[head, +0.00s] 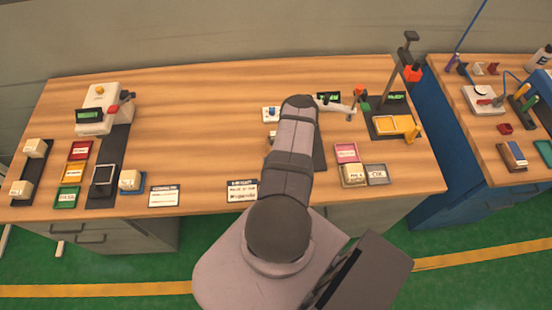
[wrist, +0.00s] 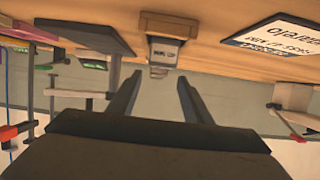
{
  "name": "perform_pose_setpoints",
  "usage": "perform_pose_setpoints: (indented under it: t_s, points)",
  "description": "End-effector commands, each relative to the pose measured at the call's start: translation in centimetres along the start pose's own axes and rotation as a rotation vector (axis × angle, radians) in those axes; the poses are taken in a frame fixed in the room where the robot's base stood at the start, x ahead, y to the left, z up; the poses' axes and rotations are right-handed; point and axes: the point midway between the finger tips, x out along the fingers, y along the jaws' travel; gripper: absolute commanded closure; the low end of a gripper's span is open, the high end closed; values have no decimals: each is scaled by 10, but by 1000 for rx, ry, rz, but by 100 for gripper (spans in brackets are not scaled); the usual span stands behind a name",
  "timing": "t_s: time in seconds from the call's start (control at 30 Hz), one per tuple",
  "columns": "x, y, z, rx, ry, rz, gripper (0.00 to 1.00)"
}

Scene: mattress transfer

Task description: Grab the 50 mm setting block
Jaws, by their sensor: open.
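My gripper (wrist: 157,95) shows in the wrist view, which looks upside down, with the table at the top. Its two dark fingers are apart, with nothing between them. A small block (wrist: 164,51) with a label on its dark face sits on the wooden table beyond the fingertips, roughly in line with the gap; it appears to be the 50 mm setting block, but the label is too blurred to read surely. It is apart from the fingers. In the head view my arm covers that part of the table, hiding the gripper and most of what lies there.
A white sign (wrist: 275,38) lies beside the block. In the head view a pink tray (head: 346,152), a grey tray (head: 377,174) and a cream block (head: 353,175) lie right of my arm. A gauge stand (head: 394,83) stands farther right. The table's back middle is clear.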

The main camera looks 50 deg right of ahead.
Motion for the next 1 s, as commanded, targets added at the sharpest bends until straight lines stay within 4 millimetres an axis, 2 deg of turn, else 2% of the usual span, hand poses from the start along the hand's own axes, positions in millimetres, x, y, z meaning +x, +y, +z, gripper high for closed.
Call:
perform_pose_setpoints:
  t_s: [0.53,0.8,1.0]
  points:
    - [18,2,4,0,2,-1,55]
    - [48,3,0,-1,2,-2,55]
    - [52,3,-1,1,1,0,55]
